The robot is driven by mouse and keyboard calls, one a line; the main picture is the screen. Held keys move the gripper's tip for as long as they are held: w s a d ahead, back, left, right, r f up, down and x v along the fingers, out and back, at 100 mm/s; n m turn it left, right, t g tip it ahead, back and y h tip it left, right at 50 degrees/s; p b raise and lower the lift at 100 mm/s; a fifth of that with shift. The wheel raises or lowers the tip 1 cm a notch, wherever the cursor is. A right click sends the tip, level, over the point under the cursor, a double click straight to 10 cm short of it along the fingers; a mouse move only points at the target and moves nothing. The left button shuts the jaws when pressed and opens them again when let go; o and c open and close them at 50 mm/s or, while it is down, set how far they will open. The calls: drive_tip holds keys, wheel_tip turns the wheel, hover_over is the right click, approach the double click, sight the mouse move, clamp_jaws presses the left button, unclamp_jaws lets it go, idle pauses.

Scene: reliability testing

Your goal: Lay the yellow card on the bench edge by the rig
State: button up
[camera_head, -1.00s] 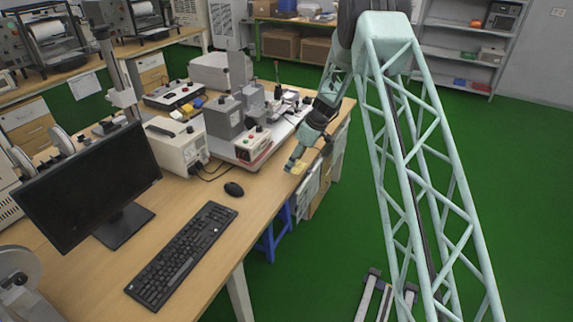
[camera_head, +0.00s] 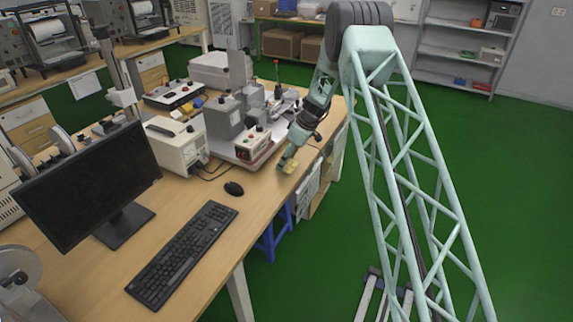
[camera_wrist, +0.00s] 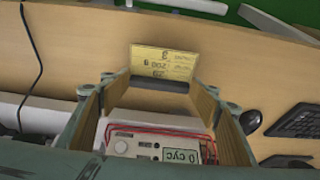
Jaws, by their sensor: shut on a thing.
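The yellow card (camera_wrist: 163,62) is a small flat piece with dark print, at the far end of my fingers in the wrist view. My gripper (camera_wrist: 160,85) is shut on it; in the head view, my gripper (camera_head: 289,162) shows a yellow patch (camera_head: 287,168) at its tip. It is over the bench's right edge, close in front of the rig (camera_head: 252,145). Whether the card touches the bench top (camera_head: 240,205) is hard to tell. Between my fingers the wrist view shows a pale control panel (camera_wrist: 160,142) with a "0 cyc" display and red wires.
A mouse (camera_head: 234,189), keyboard (camera_head: 182,255) and monitor (camera_head: 88,185) lie toward the near end of the bench. A beige box (camera_head: 178,145) stands left of the rig. The bench strip between the mouse and my gripper is bare. Green floor lies beyond the edge.

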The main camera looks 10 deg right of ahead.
drive_tip(key=shift+f, duration=1)
drive_tip(key=shift+f+b, duration=0.15)
drive_tip(key=shift+b, duration=0.15)
drive_tip(key=o, duration=0.7)
drive_tip(key=shift+o, duration=0.2)
drive_tip(key=shift+r+p, duration=0.2)
drive_tip(key=shift+p, duration=0.1)
drive_tip(key=shift+d+r, duration=0.1)
drive_tip(key=shift+r, duration=0.2)
drive_tip(key=v, duration=1.1)
drive_tip(key=shift+s+d+r, duration=0.1)
drive_tip(key=shift+s, duration=0.05)
drive_tip(key=shift+r, duration=0.1)
